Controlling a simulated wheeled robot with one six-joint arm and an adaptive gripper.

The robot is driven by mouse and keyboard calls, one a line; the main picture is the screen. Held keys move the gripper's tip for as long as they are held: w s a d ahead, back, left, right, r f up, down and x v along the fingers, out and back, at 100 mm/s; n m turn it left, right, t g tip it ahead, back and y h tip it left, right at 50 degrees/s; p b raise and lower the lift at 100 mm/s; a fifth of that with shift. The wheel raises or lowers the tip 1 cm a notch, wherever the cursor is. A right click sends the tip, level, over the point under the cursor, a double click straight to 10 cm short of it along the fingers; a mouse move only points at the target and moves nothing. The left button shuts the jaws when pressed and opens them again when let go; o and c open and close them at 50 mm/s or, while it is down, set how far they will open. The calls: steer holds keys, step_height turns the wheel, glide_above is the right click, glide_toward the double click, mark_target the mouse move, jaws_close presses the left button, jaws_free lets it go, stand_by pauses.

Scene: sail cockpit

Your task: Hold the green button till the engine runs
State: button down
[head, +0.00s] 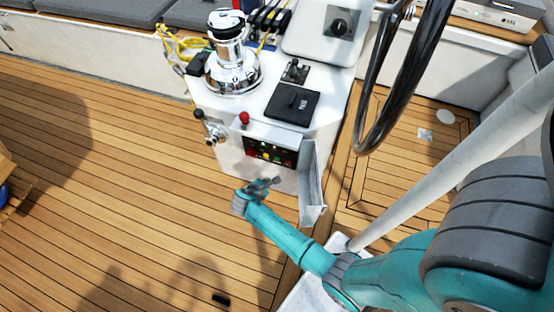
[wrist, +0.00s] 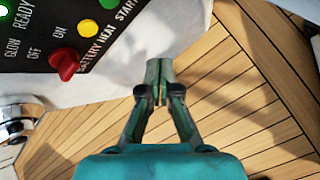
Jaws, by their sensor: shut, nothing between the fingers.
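The green button (wrist: 108,4) is partly cut off at the top edge of the wrist view, beside the START label. It sits on a black engine panel (wrist: 40,35), which also shows on the white console in the head view (head: 270,151). A yellow button (wrist: 91,27) by HEAT and a red battery switch (wrist: 65,63) are beside it. My gripper (wrist: 159,68) is shut and empty, apart from the panel. In the head view my gripper (head: 266,183) is just below the panel. A small lamp (wrist: 3,11) near READY looks lit pale green.
An open grey cover (head: 312,185) stands out at the panel's right side. The dark wheel rim (head: 400,85) is right of the console.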

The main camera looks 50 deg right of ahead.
steer(key=w+d, duration=0.2)
steer(key=d, duration=0.5)
steer(key=shift+w+d, duration=0.15)
steer(key=shift+w, duration=0.15)
steer(key=shift+d, duration=0.15)
stand_by(1.2)
steer(key=shift+w+d, duration=0.15)
steer(key=shift+d, duration=0.1)
steer(key=shift+w+d, duration=0.15)
steer(key=shift+d, duration=0.25)
stand_by(0.8)
steer(key=shift+a, duration=0.1)
stand_by(0.7)
steer(key=shift+s+a, duration=0.3)
steer(key=shift+a, duration=0.4)
steer(key=shift+s+a, duration=0.3)
steer(key=shift+a, duration=0.5)
steer(key=shift+s+a, duration=0.25)
steer(key=shift+a, duration=0.5)
steer(key=shift+s+a, duration=0.3)
steer(key=shift+a, duration=0.5)
